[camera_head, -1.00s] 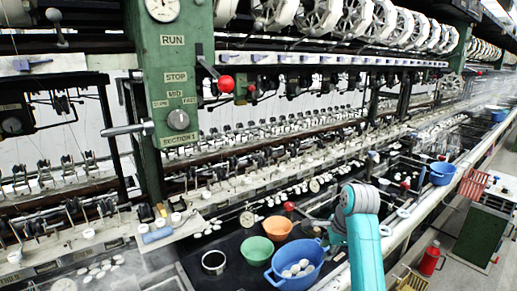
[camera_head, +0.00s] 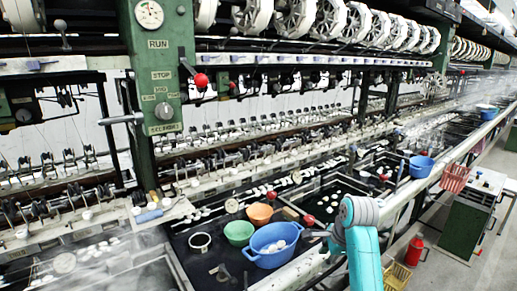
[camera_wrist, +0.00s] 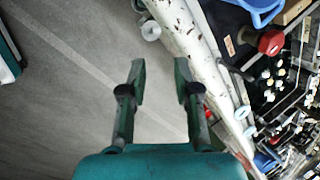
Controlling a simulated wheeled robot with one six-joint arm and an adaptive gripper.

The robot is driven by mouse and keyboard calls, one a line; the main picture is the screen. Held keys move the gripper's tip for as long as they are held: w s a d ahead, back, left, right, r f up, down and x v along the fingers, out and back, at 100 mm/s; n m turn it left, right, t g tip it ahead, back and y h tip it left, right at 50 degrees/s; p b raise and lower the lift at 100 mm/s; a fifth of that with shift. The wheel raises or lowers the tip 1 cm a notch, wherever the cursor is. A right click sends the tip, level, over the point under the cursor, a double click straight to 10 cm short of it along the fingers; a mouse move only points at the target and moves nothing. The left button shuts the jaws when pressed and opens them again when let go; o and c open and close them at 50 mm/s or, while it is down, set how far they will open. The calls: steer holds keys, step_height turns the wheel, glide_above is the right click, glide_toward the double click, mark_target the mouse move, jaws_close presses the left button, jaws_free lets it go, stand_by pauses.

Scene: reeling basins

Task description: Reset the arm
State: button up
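My arm (camera_head: 362,250), teal with a grey joint at its top, rises at the lower right of the head view, in front of the basin bench. In the wrist view my gripper (camera_wrist: 160,82) has its two dark green fingers apart, with nothing between them. Grey floor lies below the fingers. The white bench rail (camera_wrist: 195,55) runs just right of them, apart from the right finger. In the head view the gripper is small and mostly hidden by the arm's joint.
A blue basin (camera_head: 259,260) with white cocoons, a green bowl (camera_head: 238,233) and an orange bowl (camera_head: 260,214) stand left of my arm. Another blue basin (camera_head: 421,166) is farther along. A red can (camera_head: 415,250) and yellow crate (camera_head: 396,277) stand on the floor at right.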

steer(key=s+a+f+n+t, duration=0.1)
steer(key=s+f+n+t, duration=0.15)
steer(key=s+f, duration=0.75)
steer(key=s+f+n+t, duration=0.1)
steer(key=s+f+n, duration=0.3)
steer(key=f, duration=0.9)
steer(key=s+f+t+h, duration=0.15)
steer(key=s+f, duration=0.25)
steer(key=s, duration=0.7)
steer(key=s+r+n+t, duration=0.1)
steer(key=s+r+n, duration=0.15)
steer(key=s, duration=0.65)
steer(key=s+r+n+t, duration=0.1)
steer(key=s+n+t, duration=0.15)
steer(key=s, duration=0.65)
steer(key=s+r+n+t, duration=0.2)
steer(key=s+r+n, duration=0.4)
steer(key=s+r, duration=0.9)
steer(key=shift+s+a+r, duration=0.15)
steer(key=shift+a+r, duration=0.05)
steer(key=shift+a, duration=0.05)
